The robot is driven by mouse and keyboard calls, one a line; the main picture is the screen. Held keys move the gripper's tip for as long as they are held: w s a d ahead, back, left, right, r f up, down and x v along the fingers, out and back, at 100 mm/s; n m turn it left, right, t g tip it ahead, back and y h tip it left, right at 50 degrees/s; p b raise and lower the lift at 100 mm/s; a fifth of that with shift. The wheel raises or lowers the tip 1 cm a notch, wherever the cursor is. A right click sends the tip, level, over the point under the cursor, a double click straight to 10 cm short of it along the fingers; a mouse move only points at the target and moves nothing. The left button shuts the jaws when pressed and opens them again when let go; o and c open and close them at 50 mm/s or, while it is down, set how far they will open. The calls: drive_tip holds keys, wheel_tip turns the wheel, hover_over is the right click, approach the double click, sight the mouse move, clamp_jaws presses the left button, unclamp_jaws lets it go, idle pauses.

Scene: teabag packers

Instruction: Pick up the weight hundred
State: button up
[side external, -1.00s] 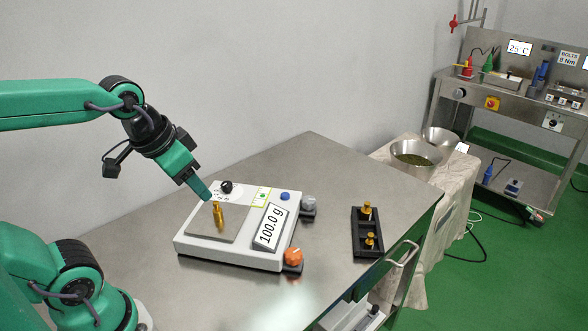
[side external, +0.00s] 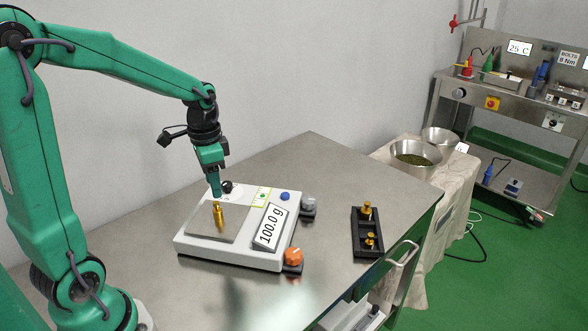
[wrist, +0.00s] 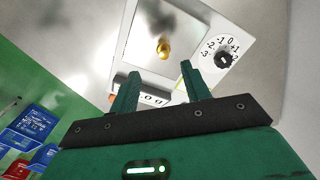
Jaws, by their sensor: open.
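The brass weight (side external: 219,217) stands upright on the square metal pan (side external: 203,224) of the white scale (side external: 225,251). The scale's display (side external: 269,228) reads 100.0 g. My gripper (side external: 216,192) is open and empty, pointing down just above and behind the weight in the side view. In the wrist view, the weight (wrist: 163,47) shows beyond the two spread fingertips (wrist: 160,70), roughly in line with the gap between them. I see no contact with the weight.
A black holder (side external: 367,240) with brass weights stands right of the scale. Metal bowls (side external: 416,158) sit on a covered table at the back right.

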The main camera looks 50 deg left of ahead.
sight(216, 201)
drive_tip(key=shift+w+a+f, duration=0.15)
drive_tip(key=shift+a+f, duration=0.05)
drive_tip(key=shift+f, duration=0.1)
drive_tip(key=shift+f, duration=1.3)
drive_tip(key=shift+f, duration=0.1)
drive_tip(key=shift+a+f, duration=0.15)
drive_tip(key=shift+f, duration=2.35)
drive_tip(key=shift+c, duration=0.2)
clamp_jaws()
